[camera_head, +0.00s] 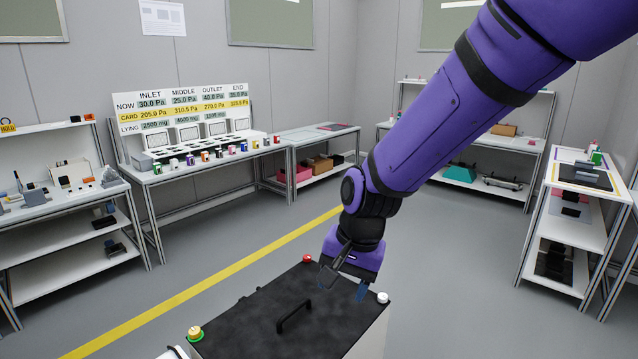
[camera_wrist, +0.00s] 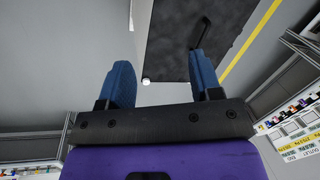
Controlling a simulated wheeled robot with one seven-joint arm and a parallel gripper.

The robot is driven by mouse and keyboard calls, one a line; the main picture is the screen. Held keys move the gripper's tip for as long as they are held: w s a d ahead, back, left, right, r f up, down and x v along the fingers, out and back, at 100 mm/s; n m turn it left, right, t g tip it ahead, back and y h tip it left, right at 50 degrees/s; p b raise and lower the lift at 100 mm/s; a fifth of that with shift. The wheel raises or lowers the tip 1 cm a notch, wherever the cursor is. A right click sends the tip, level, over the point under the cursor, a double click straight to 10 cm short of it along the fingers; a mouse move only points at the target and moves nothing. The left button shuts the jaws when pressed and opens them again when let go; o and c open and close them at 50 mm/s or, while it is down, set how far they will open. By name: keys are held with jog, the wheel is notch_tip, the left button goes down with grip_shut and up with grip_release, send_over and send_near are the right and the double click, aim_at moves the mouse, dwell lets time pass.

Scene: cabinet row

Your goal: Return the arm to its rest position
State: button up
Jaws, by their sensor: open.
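My purple arm reaches down from the upper right in the head view. My gripper (camera_head: 347,288) is at its lower end, over the far right part of a black-topped cabinet (camera_head: 262,325). In the wrist view my gripper (camera_wrist: 162,82) shows two blue fingers spread apart with nothing between them. The cabinet's black top (camera_wrist: 180,45) lies beyond the fingers there. I cannot tell the exact height of the fingertips above the top.
The cabinet top has a black handle (camera_head: 295,316), a red knob (camera_head: 307,259), a white knob (camera_head: 383,297) and a yellow knob (camera_head: 195,333). Benches line the walls, one with a sign board (camera_head: 183,112). Grey floor (camera_head: 455,270) is clear at right.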

jog(key=s+d+r+n+t, duration=0.1)
jog(key=s+d+r+t, duration=0.1)
jog(key=s+d+r, duration=0.5)
jog(key=s+d+r+n+t, duration=0.2)
jog(key=d+r, duration=0.6)
jog(key=d, duration=0.6)
jog(key=s+d+r+h, duration=0.2)
jog(key=s+d, duration=0.3)
jog(key=s, duration=0.2)
jog(key=shift+s+t, duration=0.35)
jog(key=shift+t, duration=0.05)
jog(key=shift+d, duration=0.1)
jog(key=shift+c, duration=0.2)
